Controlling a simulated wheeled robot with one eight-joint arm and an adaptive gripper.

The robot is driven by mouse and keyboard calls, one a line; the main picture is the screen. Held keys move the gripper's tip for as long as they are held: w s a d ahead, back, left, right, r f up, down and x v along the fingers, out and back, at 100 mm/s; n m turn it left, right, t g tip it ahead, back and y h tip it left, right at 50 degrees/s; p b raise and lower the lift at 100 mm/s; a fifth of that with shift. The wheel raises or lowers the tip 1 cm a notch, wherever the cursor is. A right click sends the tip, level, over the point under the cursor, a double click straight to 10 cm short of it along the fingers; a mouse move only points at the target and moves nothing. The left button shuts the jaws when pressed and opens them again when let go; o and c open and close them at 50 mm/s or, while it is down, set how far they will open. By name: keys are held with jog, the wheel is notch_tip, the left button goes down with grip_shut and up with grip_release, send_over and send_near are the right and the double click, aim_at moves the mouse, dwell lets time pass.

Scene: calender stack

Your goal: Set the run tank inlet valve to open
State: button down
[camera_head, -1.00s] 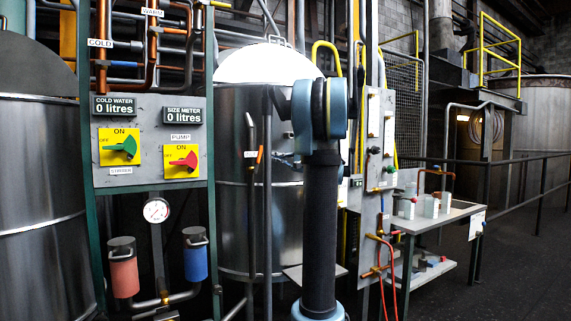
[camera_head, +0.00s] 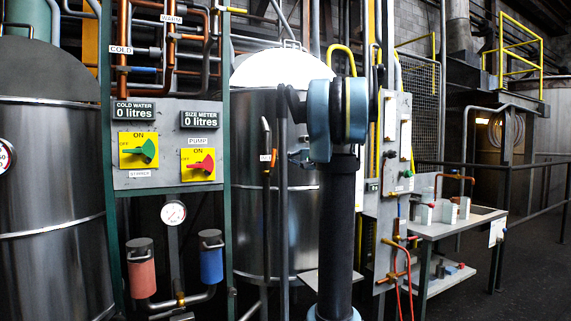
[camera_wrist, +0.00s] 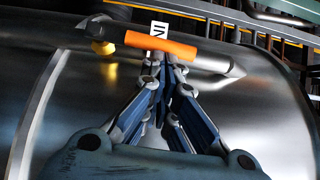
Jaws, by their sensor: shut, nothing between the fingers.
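The inlet valve's orange lever (camera_wrist: 160,46) lies roughly along a grey pipe (camera_wrist: 215,63) in the wrist view, beside a white tag reading "IN" (camera_wrist: 158,28). In the head view the lever (camera_head: 274,158) is small, beside the upright pipe in front of the steel tank (camera_head: 255,210). My gripper (camera_wrist: 166,57) is shut and empty. Its fingertips overlap the lower edge of the lever in the wrist view; I cannot tell whether they touch it. In the head view my gripper (camera_head: 299,158) is just right of the lever, partly hidden by my arm.
A green-framed panel (camera_head: 165,115) with two dials (camera_head: 138,150) stands to the left. Red and blue canisters (camera_head: 211,258) hang below it. A valve board (camera_head: 395,170) and a bench (camera_head: 468,222) stand at the right. Dark floor is open at far right.

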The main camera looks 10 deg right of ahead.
jog(key=shift+s+a+r+n, duration=0.15)
jog(key=shift+a+n, duration=0.1)
jog(key=shift+n, duration=0.15)
jog(key=shift+d, duration=0.1)
